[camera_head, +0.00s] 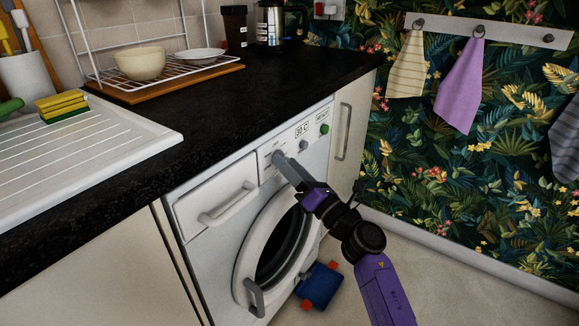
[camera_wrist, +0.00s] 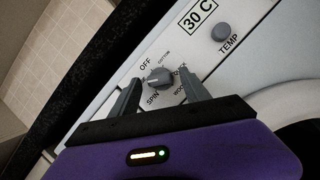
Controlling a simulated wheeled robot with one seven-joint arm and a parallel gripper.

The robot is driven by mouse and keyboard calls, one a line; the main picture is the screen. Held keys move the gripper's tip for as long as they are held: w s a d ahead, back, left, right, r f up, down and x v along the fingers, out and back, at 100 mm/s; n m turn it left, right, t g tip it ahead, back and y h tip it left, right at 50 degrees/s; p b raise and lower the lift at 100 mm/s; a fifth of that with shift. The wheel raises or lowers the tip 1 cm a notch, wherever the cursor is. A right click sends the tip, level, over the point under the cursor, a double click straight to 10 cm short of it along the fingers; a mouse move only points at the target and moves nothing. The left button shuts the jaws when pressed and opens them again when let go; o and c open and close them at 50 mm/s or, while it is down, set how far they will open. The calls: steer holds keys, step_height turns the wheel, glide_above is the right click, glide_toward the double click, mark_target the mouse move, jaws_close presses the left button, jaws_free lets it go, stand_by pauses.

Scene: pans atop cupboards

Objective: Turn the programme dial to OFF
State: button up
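The grey programme dial (camera_wrist: 160,77) sits on the white washing machine's panel, ringed by printed words; OFF (camera_wrist: 146,64) is above left of it and SPIN (camera_wrist: 153,98) below it. A word at its right is partly hidden by a finger. Which word the dial points to is too small to tell. My gripper (camera_wrist: 159,76) is open, one finger on each side of the dial; contact cannot be told. In the head view my gripper (camera_head: 283,161) reaches the left part of the machine's panel and hides most of the dial.
A grey TEMP button (camera_wrist: 221,32) and a 30 C display (camera_wrist: 197,17) lie right of the dial. The drawer handle (camera_head: 229,204) and round door (camera_head: 272,250) are close by. The black worktop (camera_head: 215,120) overhangs the panel. A blue object (camera_head: 319,286) lies on the floor.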

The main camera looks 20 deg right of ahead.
jaws_close()
steer(key=shift+r+p, duration=0.2)
steer(key=shift+p, duration=0.4)
